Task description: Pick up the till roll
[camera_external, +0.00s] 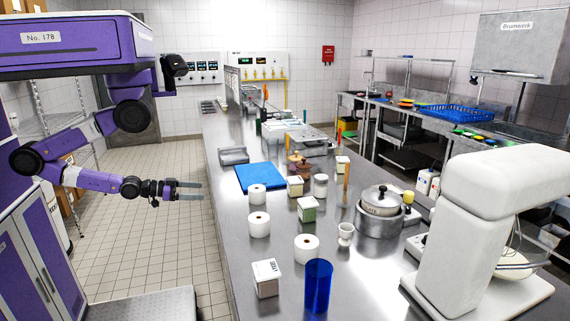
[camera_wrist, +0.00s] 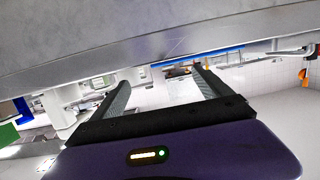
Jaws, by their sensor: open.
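Three white rolls with holes in their tops, which look like till rolls, stand upright near the left side of the steel counter (camera_external: 228,170). One roll (camera_external: 257,195) is just in front of the blue mat, a second roll (camera_external: 260,224) is nearer, and a third roll (camera_external: 307,248) is nearest. I cannot tell which one the task means. My gripper (camera_external: 192,190) is open and empty, left of the counter's edge over the floor, apart from all the rolls. Its two fingers also show in the wrist view (camera_wrist: 163,88), with nothing between them; no roll is clear there.
A blue mat (camera_external: 261,177) lies behind the rolls. A white box (camera_external: 266,278) and a blue cup (camera_external: 318,287) stand at the front. Green-and-white boxes (camera_external: 307,209), a small white cup (camera_external: 346,233), a pot (camera_external: 379,220) and a white mixer (camera_external: 490,220) stand to the right.

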